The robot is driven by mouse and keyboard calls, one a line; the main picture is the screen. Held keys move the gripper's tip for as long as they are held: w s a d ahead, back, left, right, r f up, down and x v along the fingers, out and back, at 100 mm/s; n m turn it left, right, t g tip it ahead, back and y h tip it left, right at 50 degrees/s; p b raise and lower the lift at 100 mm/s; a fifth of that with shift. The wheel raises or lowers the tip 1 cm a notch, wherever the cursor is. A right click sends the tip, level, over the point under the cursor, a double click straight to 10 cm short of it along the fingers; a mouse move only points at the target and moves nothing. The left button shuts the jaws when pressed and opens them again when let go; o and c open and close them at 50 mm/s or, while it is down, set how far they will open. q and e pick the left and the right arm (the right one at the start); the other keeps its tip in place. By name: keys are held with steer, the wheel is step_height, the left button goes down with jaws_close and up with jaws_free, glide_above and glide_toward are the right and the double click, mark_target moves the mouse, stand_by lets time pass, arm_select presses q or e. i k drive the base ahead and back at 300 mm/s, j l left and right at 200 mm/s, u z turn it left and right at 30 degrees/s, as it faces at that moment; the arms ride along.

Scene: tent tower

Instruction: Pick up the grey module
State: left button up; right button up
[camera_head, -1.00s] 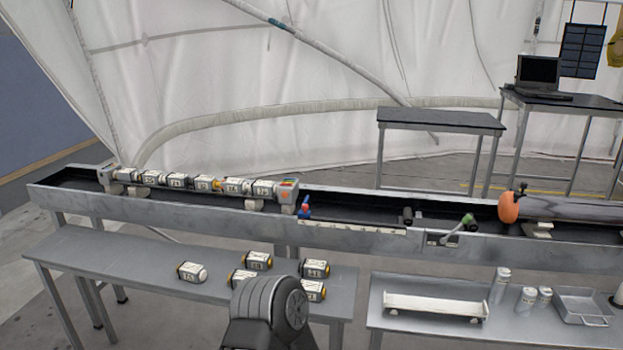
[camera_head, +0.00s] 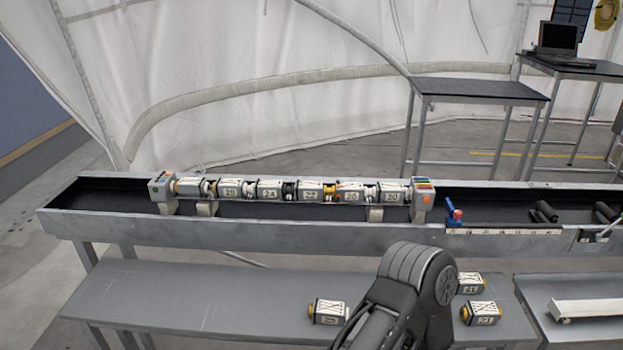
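No module is plainly grey all over. A pale module (camera_head: 328,311) lies on its side on the near bench, left of my dark arm. Its right end looks light grey-white. Two more pale modules with yellow ends, an upper one (camera_head: 470,283) and a lower one (camera_head: 481,313), lie on the bench to the right of the arm. A row of numbered modules (camera_head: 311,189) sits in the long trough, between a left grey end block (camera_head: 162,187) and a right one (camera_head: 422,194). Neither gripper shows.
The long metal trough (camera_head: 240,232) runs behind the near bench (camera_head: 190,300), whose left half is bare. A red and blue clamp (camera_head: 453,212) stands in the trough. A white rail (camera_head: 590,308) lies on the right bench. Tables and a laptop (camera_head: 557,39) stand behind.

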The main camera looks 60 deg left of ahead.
mark_target(353, 192)
steer(key=k+j, duration=0.15)
steer(key=j, duration=0.2)
steer(key=k+j, duration=0.2)
steer(key=j, duration=0.15)
steer(key=k+j, duration=0.15)
steer(key=j, duration=0.2)
